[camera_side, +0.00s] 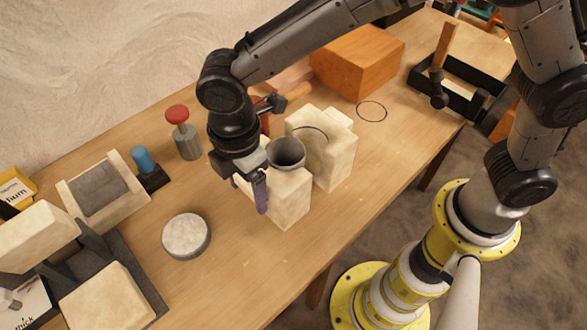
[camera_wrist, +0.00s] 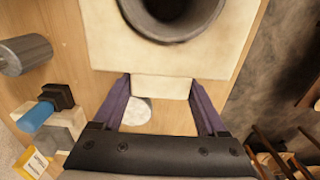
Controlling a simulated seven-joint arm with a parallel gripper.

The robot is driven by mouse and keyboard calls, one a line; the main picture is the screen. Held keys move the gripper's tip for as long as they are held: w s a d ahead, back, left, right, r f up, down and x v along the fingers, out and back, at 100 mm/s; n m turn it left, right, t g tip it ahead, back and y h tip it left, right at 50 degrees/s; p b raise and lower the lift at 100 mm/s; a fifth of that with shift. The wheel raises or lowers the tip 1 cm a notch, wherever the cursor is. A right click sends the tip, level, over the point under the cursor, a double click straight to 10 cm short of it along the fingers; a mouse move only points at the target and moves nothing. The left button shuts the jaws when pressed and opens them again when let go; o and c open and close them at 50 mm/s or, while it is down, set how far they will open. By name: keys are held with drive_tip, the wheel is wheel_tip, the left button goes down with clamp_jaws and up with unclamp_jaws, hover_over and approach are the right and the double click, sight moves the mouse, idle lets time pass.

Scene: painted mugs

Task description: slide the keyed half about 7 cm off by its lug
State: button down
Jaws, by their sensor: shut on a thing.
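One cream plaster mould half (camera_side: 290,203) stands upright on the table, with a grey mug (camera_side: 287,153) set in its top, mouth up. My gripper (camera_side: 251,186) is at the left side of this half. The wrist view shows my purple fingers (camera_wrist: 161,90) closed on both sides of its lug (camera_wrist: 163,88). The dark mug mouth (camera_wrist: 175,10) is at the top of that view. The second mould half (camera_side: 334,172) stands behind and to the right, its curved hollow showing. The two halves look apart. I cannot tell which half has the keys.
A round plaster disc (camera_side: 186,236) lies left of the gripped half. A blue-topped tool (camera_side: 146,164) and a red-topped grey cylinder (camera_side: 184,140) stand behind it. An orange box (camera_side: 358,62) is at the back. A dark ring (camera_side: 371,111) marks bare table at the right.

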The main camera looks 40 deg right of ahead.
drive_tip(key=shift+a+r, duration=0.15)
drive_tip(key=shift+a, duration=0.8)
drive_tip(key=shift+c, duration=1)
unclamp_jaws()
drive_tip(key=shift+o, duration=1)
drive_tip(key=shift+f, duration=0.25)
wheel_tip(320, 180, up, 7)
drive_tip(key=shift+r, duration=0.15)
